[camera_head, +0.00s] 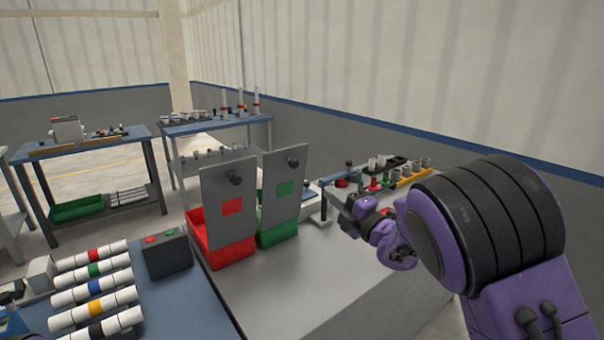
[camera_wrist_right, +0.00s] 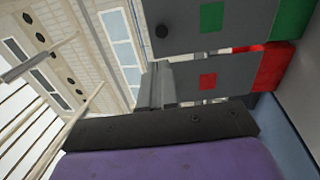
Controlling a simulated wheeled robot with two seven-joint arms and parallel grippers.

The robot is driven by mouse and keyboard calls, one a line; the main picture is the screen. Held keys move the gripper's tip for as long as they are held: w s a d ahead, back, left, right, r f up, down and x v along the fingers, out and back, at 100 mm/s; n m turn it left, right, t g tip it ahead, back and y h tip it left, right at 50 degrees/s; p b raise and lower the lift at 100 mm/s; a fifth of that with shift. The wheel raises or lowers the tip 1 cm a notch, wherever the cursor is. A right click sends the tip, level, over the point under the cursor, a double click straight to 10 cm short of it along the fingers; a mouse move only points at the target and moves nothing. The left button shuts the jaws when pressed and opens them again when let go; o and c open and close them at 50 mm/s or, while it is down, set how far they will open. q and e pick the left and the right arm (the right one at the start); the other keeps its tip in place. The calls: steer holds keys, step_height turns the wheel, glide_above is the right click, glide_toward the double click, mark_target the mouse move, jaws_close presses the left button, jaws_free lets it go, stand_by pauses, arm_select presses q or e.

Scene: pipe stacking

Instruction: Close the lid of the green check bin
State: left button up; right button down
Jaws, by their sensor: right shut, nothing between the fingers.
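The green check bin (camera_head: 278,233) stands on the grey bench, right of the red bin. Its grey lid (camera_head: 268,212) stands upright and open, with a green square (camera_head: 284,189) and a dark knob (camera_head: 293,162) near the top. In the right wrist view the green bin (camera_wrist_right: 291,18) is at the upper right, with its lid (camera_wrist_right: 240,22) and knob (camera_wrist_right: 162,31) beside it. My right gripper (camera_head: 346,226) is shut and empty, to the right of the green bin and apart from the lid.
The red bin (camera_head: 219,243) has its lid (camera_head: 224,184) upright too. Small parts and fittings (camera_head: 381,172) stand on the bench behind my right gripper. Banded pipes (camera_head: 93,287) and a button box (camera_head: 166,254) are at the left. The bench front (camera_head: 300,285) is bare.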

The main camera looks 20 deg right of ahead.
mark_target(295, 165)
steer(key=p+x, duration=0.6)
steer(key=x, duration=0.6)
steer(key=shift+w, duration=0.35)
steer(key=shift+w+a+f, duration=0.1)
steer(key=shift+w+a, duration=0.05)
steer(key=shift+w, duration=0.2)
